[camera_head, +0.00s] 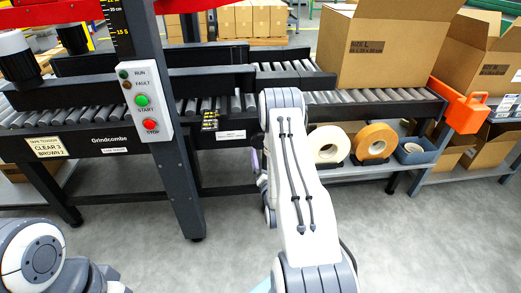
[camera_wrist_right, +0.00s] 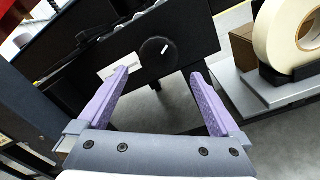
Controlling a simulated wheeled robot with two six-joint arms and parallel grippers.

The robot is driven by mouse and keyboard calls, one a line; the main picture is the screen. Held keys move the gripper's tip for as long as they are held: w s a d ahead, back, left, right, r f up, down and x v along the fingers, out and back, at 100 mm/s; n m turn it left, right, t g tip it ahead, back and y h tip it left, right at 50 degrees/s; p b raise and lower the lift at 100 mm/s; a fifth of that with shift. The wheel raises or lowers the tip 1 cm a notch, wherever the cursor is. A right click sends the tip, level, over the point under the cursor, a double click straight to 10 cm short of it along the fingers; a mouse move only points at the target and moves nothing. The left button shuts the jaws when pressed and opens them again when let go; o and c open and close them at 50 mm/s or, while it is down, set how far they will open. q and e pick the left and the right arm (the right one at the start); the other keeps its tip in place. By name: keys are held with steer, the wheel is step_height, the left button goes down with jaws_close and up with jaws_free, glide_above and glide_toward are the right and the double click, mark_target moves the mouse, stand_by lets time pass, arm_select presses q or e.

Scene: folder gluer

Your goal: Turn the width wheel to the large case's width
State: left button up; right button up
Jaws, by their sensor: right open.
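The width wheel (camera_wrist_right: 157,52) is a round black knob with a short white mark, on the dark side panel of the machine in the right wrist view. A white label sits to its left. In the head view my right arm hides the wheel. My right gripper (camera_wrist_right: 161,72) has two purple fingers spread apart and empty, pointing at the panel. The wheel lies beyond and between the fingertips, seemingly untouched. The large case (camera_head: 390,48), an open carton marked size L, stands on the rollers at the right in the head view. My left gripper is out of view.
A post with a height scale carries the start/stop box (camera_head: 145,101). Cream (camera_head: 327,144) and brown (camera_head: 374,142) tape rolls stand on the lower shelf, right of my right arm. An orange tape dispenser (camera_head: 466,111) hangs at the right end. The grey floor in front is clear.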

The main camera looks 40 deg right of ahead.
mark_target(260, 139)
steer(key=b+x, duration=0.2)
steer(key=x, duration=0.8)
steer(key=shift+r, duration=0.1)
steer(key=c, duration=1.1)
